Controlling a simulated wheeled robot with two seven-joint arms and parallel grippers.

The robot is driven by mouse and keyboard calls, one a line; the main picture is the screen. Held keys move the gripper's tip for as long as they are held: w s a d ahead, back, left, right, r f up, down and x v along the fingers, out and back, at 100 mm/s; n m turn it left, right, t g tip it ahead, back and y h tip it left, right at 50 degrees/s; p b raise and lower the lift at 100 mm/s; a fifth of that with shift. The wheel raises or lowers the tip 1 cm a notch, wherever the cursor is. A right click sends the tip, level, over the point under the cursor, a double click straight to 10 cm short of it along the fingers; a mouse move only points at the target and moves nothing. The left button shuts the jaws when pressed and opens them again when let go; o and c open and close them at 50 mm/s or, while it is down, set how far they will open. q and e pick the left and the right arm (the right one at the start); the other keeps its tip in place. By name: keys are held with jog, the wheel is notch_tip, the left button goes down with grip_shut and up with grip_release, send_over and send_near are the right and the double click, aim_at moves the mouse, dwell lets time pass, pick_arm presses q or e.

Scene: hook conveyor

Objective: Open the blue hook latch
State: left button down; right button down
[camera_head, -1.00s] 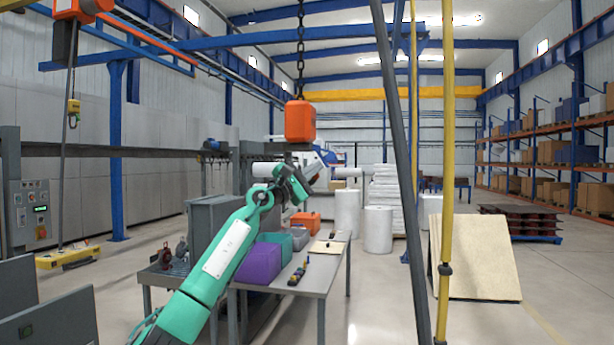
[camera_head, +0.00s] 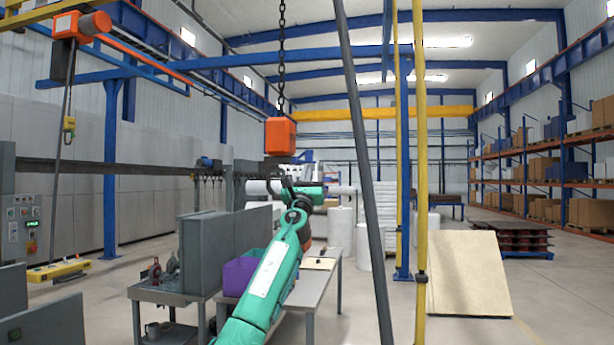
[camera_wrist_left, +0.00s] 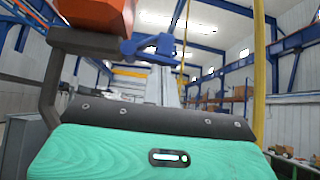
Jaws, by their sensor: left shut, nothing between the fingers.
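The orange hoist block (camera_head: 280,136) hangs from a chain, with a dark hook part (camera_head: 279,165) under it in the head view. In the left wrist view the orange block (camera_wrist_left: 98,14) is close at upper left. Under it is the grey hook (camera_wrist_left: 50,85), whose lower part is hidden behind my wrist. The blue latch (camera_wrist_left: 150,46) sticks out to the right from the hook's top. My left gripper (camera_wrist_left: 166,85) appears as a narrow grey shape just below the latch, shut and empty; contact is unclear. My right gripper is out of view.
A grey table (camera_head: 322,287) carries a purple bin (camera_head: 240,272) below the hook, beside a large grey box (camera_head: 205,255). A dark slanted pole (camera_head: 362,170) and a yellow pole (camera_head: 421,150) stand to the right.

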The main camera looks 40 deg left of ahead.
pick_arm(q)
jog(key=shift+w+d+r+n+g+y+p, duration=0.1)
jog(key=shift+d+r+n+g+y+p, duration=0.2)
jog(key=shift+n+g+y, duration=0.6)
jog(key=shift+w+r+n+g+y+p, duration=0.1)
jog(key=shift+r+n+g+y, duration=0.35)
jog(key=shift+n+y, duration=0.75)
jog(key=shift+w+d+r+n+g+y+p, duration=0.2)
jog(key=shift+n+g+y, duration=0.6)
jog(key=shift+n, duration=0.6)
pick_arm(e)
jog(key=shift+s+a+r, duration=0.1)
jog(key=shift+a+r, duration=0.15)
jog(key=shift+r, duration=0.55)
pick_arm(q)
jog(key=shift+s, duration=0.15)
